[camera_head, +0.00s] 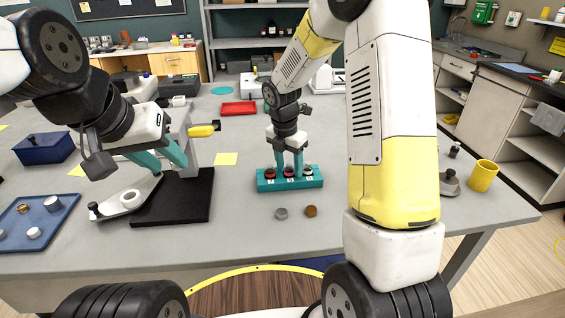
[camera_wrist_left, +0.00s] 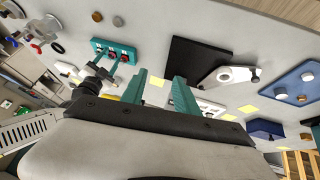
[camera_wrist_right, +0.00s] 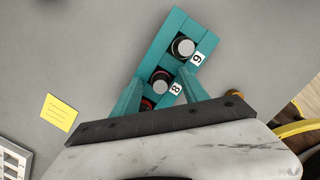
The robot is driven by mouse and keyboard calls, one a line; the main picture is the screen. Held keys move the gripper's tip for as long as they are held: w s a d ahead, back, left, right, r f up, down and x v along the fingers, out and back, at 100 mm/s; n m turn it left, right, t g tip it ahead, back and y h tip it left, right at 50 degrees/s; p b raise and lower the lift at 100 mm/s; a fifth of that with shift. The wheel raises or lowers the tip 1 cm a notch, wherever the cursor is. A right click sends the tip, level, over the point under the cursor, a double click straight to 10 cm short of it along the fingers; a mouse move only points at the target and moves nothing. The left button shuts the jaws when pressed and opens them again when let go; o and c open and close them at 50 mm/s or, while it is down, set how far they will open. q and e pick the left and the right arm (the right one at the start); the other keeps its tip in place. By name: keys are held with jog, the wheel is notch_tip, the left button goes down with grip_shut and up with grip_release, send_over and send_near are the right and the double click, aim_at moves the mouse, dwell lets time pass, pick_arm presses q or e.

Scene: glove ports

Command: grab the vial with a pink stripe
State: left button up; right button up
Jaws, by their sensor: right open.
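A teal rack (camera_head: 315,183) stands on the table and holds three dark-capped vials in a row. In the right wrist view the rack (camera_wrist_right: 180,22) shows labels 8 and 9. The middle vial (camera_wrist_right: 160,83) has a grey cap with a reddish band; the vial by label 9 (camera_wrist_right: 183,47) has a grey cap. The third vial (camera_wrist_right: 147,103) shows red and is partly hidden by my finger. No stripe is clearly readable as pink. My right gripper (camera_head: 289,173) is open, fingers down on either side of the middle vial. My left gripper (camera_head: 168,170) is open and empty over a black pad (camera_head: 180,208).
A white device (camera_head: 132,200) lies beside the pad. Two small caps, grey (camera_head: 281,213) and brown (camera_head: 311,211), lie before the rack. A blue tray (camera_head: 62,213) is at left, a red tray (camera_head: 239,108) behind, a yellow mug (camera_head: 483,176) at right.

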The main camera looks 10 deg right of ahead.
grip_shut()
